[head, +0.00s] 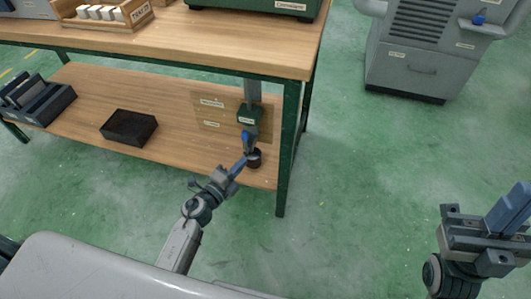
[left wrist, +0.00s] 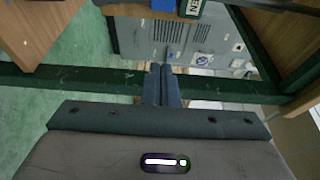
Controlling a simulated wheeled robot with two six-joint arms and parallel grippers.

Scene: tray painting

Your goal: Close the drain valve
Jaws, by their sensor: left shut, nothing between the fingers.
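The drain valve has a green labelled body (head: 249,115) on a grey vertical pipe above the lower shelf. In the left wrist view the blue handle (left wrist: 162,5) is cut off by the top edge, beside the green labelled body (left wrist: 191,8). My left gripper (head: 240,164) is shut and empty, just below the handle; I cannot tell whether they touch. Its fingertips (left wrist: 161,70) lie together in the left wrist view. My right gripper (head: 511,209) is far right, away from the valve; its finger gap is unclear.
A small dark cup (head: 254,158) stands under the valve, close beside the left fingers. A green bench leg (head: 289,145) stands right of it. A black tray (head: 129,127) and a grey divided holder (head: 36,100) sit on the wooden shelf (head: 90,85).

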